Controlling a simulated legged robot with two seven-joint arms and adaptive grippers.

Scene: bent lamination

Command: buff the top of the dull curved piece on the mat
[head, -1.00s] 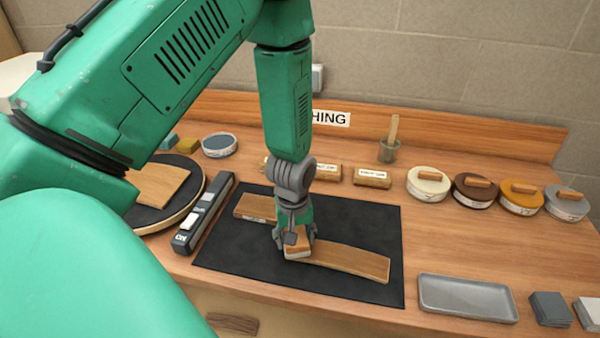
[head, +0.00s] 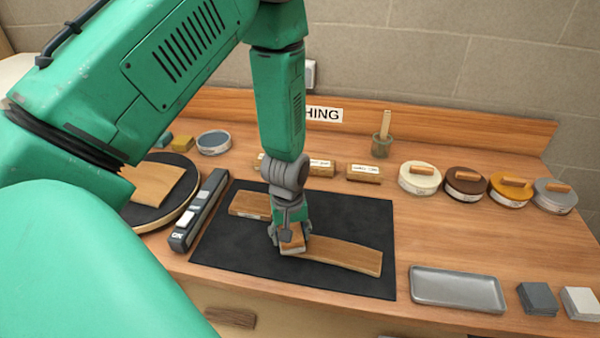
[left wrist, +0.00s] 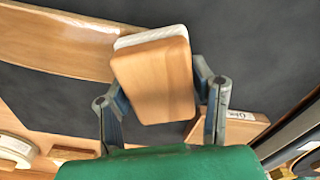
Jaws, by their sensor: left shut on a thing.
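The curved wooden piece (head: 345,254) lies on the black mat (head: 350,215) and runs to the right from under my left gripper (head: 291,240). That gripper is shut on a wooden block with a white pad (head: 293,247), over the left part of the curved piece. In the left wrist view the block (left wrist: 152,80) sits between the fingers, its white pad (left wrist: 150,36) towards the curved piece (left wrist: 55,38). The block hides part of the curved piece; I cannot tell if the pad touches. My right gripper is not in view.
A labelled wooden block (head: 250,204) lies on the mat behind left. A dark remote-like device (head: 200,212) and a round board (head: 135,215) stand left. Lidded tins (head: 419,178) line the back right. A grey tray (head: 457,290) lies front right.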

